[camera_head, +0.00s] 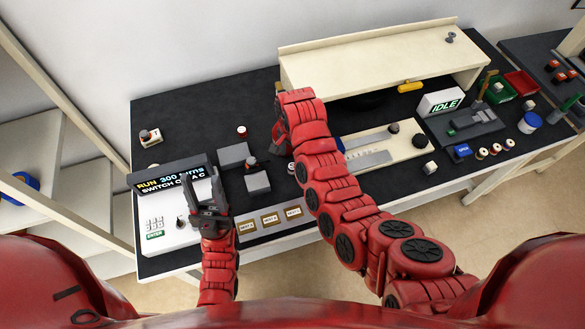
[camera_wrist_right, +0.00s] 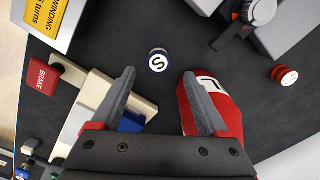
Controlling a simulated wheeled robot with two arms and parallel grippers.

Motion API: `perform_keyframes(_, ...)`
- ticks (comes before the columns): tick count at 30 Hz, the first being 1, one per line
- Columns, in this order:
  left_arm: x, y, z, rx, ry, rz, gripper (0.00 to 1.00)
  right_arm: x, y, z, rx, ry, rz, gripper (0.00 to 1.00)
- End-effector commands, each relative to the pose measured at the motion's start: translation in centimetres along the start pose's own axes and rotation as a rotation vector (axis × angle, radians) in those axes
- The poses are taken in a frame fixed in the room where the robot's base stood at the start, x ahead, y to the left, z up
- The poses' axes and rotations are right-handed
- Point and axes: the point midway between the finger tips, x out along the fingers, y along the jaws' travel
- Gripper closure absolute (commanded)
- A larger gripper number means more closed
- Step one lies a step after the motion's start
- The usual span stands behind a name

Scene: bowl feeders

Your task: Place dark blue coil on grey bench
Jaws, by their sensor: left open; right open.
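A small dark blue coil (camera_wrist_right: 158,60) with a white top marked S stands upright on the dark grey bench (camera_wrist_right: 150,25) in the right wrist view. My right gripper (camera_wrist_right: 159,74) is open and empty, and the coil appears just beyond and between its fingertips, apart from them. In the head view the right gripper (camera_head: 276,142) is partly hidden by its own arm, over the middle of the grey bench (camera_head: 190,105). My left gripper (camera_head: 201,186) is open and empty above the white control panel at the left.
A red coil (camera_wrist_right: 285,76) stands on the bench near grey blocks (camera_head: 258,183). A red part marked L (camera_wrist_right: 212,95) lies behind one right finger; I cannot tell what it is. A beige shelf (camera_head: 380,65) stands at the back. The back left bench is mostly clear.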

Motion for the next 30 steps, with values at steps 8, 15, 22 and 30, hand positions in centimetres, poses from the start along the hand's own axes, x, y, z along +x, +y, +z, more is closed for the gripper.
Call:
perform_keyframes(8, 1.3, -0.1, -0.2, 0.0, -0.001, 0.0, 0.5, 1.2, 0.2, 0.1, 0.001, -0.002, 0.003, 0.23)
perform_keyframes(15, 3.1, -0.1, -0.5, 0.0, 0.0, 0.0, 0.5, 3.7, 0.4, 0.4, -0.001, -0.002, 0.003, 0.23)
perform_keyframes(22, 3.2, -0.2, -0.5, 0.0, -0.001, 0.0, 0.5, 5.4, 0.2, 0.3, 0.0, 0.001, 0.0, 0.23)
perform_keyframes(30, 3.3, -0.2, -0.5, 0.0, -0.001, 0.0, 0.5, 5.9, 0.3, 0.3, 0.002, 0.001, -0.002, 0.23)
